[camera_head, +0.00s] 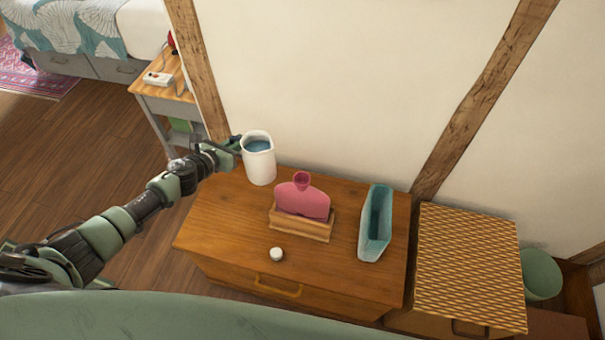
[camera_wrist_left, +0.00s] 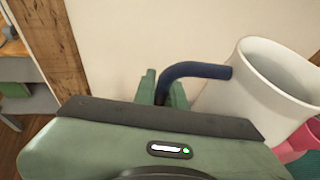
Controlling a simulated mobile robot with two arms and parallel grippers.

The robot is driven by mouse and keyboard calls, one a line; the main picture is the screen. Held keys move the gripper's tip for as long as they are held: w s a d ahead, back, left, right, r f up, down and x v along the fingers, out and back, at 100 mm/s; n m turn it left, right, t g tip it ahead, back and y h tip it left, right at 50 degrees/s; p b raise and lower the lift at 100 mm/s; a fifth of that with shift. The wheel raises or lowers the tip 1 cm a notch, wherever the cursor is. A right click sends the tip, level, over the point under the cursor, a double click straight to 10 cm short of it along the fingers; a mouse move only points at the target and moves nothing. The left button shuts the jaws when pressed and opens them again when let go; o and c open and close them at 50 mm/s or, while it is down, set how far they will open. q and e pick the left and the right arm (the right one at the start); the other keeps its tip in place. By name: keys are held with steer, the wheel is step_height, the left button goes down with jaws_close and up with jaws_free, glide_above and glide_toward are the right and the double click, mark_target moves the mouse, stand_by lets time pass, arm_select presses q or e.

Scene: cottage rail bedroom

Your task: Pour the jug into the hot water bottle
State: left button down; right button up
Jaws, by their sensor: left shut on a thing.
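The white jug (camera_head: 259,166) is upright at the back left of the wooden chest, with bluish water showing inside its mouth. Whether its base touches the chest top is hard to tell. My left gripper (camera_head: 236,143) is shut on the jug's dark blue handle; in the left wrist view the handle (camera_wrist_left: 196,69) runs between its fingers (camera_wrist_left: 162,88) and the jug body (camera_wrist_left: 262,95) stands to the right. The pink hot water bottle (camera_head: 302,199) sits in a wooden stand (camera_head: 301,226), its funnel-like mouth facing up, right of the jug. My right gripper is not in view.
A small white cap (camera_head: 276,254) lies in front of the stand. A teal open holder (camera_head: 375,225) stands at the right on the chest (camera_head: 225,225). A woven-top box (camera_head: 468,262) and green bin (camera_head: 541,274) are farther right. A wall is close behind.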

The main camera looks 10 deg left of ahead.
mark_target(253, 133)
arm_select(q)
steer(key=shift+r, duration=0.3)
steer(key=d+r+m+y+p, duration=0.1)
steer(key=m+p, duration=0.1)
steer(key=s+d+r+m+t+y+p, duration=0.1)
steer(key=d+r+m+p, duration=0.1)
steer(key=shift+d, duration=0.25)
stand_by(0.7)
steer(key=shift+s+d+r+m+y, duration=0.15)
steer(key=shift+d+r+m+y, duration=0.15)
steer(key=shift+d+m+y, duration=0.3)
stand_by(0.5)
steer(key=shift+s+d+r+m+t+y+p, duration=0.1)
steer(key=shift+d+r+m+t+y+p, duration=0.1)
steer(key=shift+d+r+m+p, duration=0.3)
steer(key=shift+s+d+r+m+t+y+p, duration=0.1)
steer(key=shift+r+m+t+y+p, duration=0.1)
steer(key=shift+r+p, duration=0.5)
stand_by(1.1)
steer(key=shift+s+d+r+m+t+y+p, duration=0.15)
steer(key=shift+d+r+m, duration=0.1)
steer(key=shift+r, duration=0.2)
steer(key=shift+w+d+r+m+t+y+p, duration=0.1)
steer(key=shift+r+m, duration=0.2)
steer(key=shift+r, duration=0.15)
steer(key=shift+s+d+r+m+t+y+p, duration=0.15)
steer(key=shift+d+r+m, duration=0.1)
steer(key=shift+r, duration=0.2)
stand_by(1.6)
